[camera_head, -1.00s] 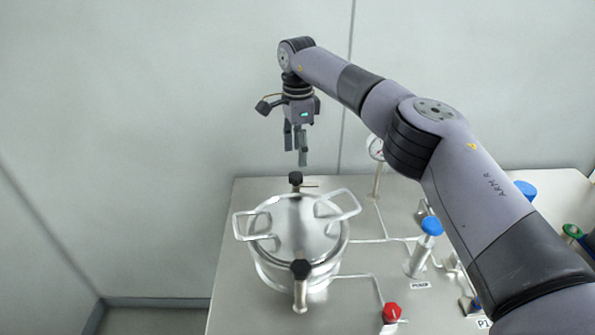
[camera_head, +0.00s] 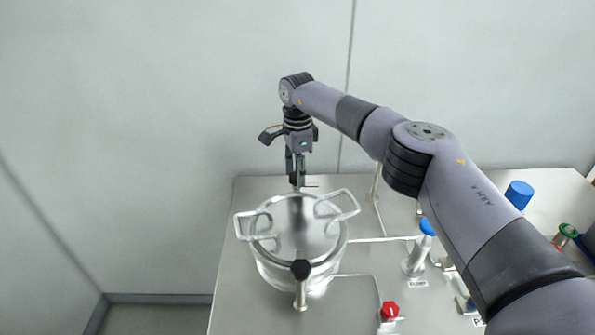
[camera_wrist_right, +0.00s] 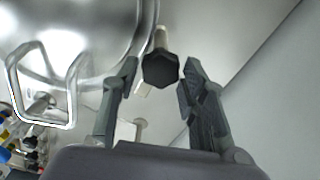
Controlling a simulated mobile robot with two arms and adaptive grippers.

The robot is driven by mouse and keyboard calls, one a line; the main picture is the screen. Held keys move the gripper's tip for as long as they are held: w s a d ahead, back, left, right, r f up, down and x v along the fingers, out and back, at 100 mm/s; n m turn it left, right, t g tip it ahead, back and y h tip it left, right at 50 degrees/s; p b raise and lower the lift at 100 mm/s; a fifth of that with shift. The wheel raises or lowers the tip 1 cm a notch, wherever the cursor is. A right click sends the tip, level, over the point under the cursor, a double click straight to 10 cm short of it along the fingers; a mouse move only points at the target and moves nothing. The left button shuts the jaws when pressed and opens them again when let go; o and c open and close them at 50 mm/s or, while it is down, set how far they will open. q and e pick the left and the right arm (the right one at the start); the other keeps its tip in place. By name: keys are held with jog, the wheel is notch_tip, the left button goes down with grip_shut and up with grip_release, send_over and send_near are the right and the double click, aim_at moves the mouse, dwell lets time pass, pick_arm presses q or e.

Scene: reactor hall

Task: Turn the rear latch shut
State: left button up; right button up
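The rear latch is a black hexagonal knob (camera_wrist_right: 160,70) on a metal stem at the far edge of the silver lidded vessel (camera_head: 301,232). My right gripper (camera_head: 296,180) points down over it. In the right wrist view my right gripper's fingers (camera_wrist_right: 160,75) stand on either side of the knob, open, with narrow gaps showing. In the head view the fingers hide most of the knob, and a thin bar sticks out to its right. The front latch, with a black knob (camera_head: 300,268), is on the near side. My left gripper is not in view.
The vessel's lid has two wire handles (camera_head: 338,205), left and right. To the right on the steel table (camera_head: 247,205) stand a blue-capped valve (camera_head: 427,227), a red knob (camera_head: 390,310) and thin pipes. A wall is close behind the table.

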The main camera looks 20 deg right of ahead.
jog(key=c, duration=0.8)
jog(key=shift+o, duration=0.2)
jog(key=shift+m, duration=0.3)
jog(key=shift+m+b, duration=0.35)
jog(key=shift+m, duration=0.55)
jog(key=m, duration=0.3)
jog(key=shift+s+m+b, duration=0.1)
jog(key=shift+m+b, duration=0.2)
jog(key=m, duration=0.6)
jog(key=shift+a, duration=0.1)
jog(key=m, duration=0.5)
jog(key=shift+a+r+m+b, duration=0.1)
jog(key=shift+m+b, duration=0.2)
jog(key=shift+m, duration=0.1)
